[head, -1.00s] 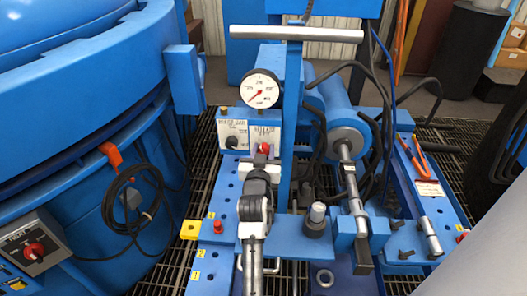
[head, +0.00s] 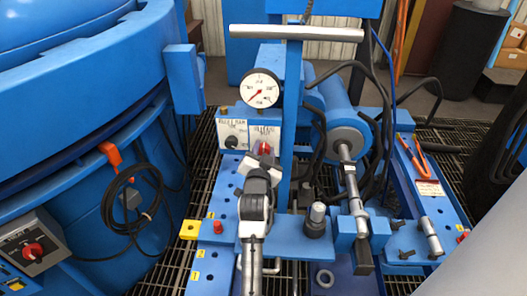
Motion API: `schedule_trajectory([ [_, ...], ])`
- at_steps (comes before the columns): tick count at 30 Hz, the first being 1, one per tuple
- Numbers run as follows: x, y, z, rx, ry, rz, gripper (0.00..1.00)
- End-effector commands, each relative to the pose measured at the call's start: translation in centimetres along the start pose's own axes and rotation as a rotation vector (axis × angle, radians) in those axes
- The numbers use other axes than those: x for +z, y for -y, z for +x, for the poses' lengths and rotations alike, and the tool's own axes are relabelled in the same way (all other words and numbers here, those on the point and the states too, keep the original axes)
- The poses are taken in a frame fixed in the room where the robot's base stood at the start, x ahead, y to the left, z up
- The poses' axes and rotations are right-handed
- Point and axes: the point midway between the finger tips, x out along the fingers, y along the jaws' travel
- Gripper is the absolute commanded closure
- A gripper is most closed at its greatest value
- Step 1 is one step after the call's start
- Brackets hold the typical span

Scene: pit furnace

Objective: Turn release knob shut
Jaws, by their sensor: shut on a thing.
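The release knob (head: 264,147) is a small red knob on a white labelled plate, at the front of the blue box below the round gauge. My gripper (head: 262,158) is at the knob, coming from the front, and is shut on it. The gripper body looks rolled to one side. The fingers and wrist cover part of the knob, so its exact pointer angle is hard to read.
A black knob (head: 231,142) on its own white plate sits just left. The pressure gauge (head: 260,89) stands above. A blue post with a grey crossbar (head: 297,32) rises close to the right of my gripper. A blue cylinder (head: 341,115) with hoses lies further right.

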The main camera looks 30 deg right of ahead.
Motion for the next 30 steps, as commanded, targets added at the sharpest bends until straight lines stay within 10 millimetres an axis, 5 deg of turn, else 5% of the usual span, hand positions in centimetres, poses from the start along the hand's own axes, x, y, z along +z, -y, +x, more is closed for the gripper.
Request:
schedule_trajectory([
  [1,-0.1,-0.1,0.0,0.002,-0.001,0.001,0.89],
  [2,-0.1,-0.1,0.0,0.002,-0.001,0.001,0.65],
  [7,0.0,-0.1,0.0,0.002,0.000,-0.001,0.45],
  [19,0.1,-0.1,-1.0,0.000,0.001,-0.001,0.45],
  [30,0.2,-0.1,-8.9,0.001,0.001,-0.002,0.45],
])
